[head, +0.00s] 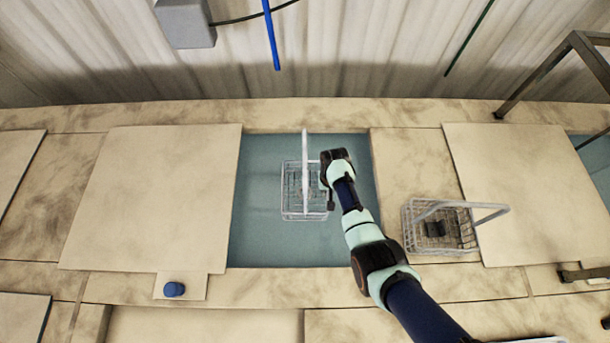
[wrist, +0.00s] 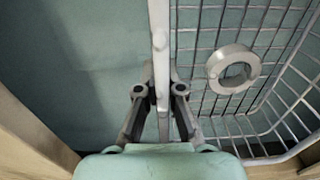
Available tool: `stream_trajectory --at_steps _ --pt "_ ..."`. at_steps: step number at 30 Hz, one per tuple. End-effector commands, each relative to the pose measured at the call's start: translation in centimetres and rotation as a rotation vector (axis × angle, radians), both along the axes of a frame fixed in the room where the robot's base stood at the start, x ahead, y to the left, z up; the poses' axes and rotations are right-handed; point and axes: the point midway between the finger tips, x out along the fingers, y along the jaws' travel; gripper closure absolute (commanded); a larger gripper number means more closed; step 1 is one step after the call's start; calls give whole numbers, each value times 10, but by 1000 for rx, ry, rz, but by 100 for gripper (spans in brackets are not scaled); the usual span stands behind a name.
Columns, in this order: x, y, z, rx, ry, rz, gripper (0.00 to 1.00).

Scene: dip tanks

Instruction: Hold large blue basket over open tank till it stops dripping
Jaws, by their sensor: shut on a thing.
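A light grey wire basket (head: 303,217) with a tall handle (head: 304,145) hangs over the open tank (head: 258,243); I see no blue on it. My gripper (wrist: 160,90) is shut on the handle, with the handle bar between its fingers in the wrist view. In the head view my gripper (head: 318,168) is at the handle's right side and its fingertips are hard to see. A grey metal ring (wrist: 232,68) lies in the basket. The basket's height above the liquid is hard to tell. No drips can be made out.
A second wire basket (head: 440,245) with a dark part (head: 434,229) in it stands on the deck right of the tank. Flat lids (head: 150,195) lie on both sides. A blue knob (head: 174,289) is in front. A blue rod (head: 271,35) hangs behind, and a metal frame (head: 545,75) stands back right.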

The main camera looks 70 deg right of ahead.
Motion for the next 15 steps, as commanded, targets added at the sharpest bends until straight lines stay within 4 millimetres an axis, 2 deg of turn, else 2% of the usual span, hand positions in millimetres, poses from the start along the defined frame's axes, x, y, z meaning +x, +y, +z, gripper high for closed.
stream_trajectory --at_steps 7,15 --pt "1 -2 11 -4 -4 0 100" --pt "1 -1 53 -4 -4 0 100"
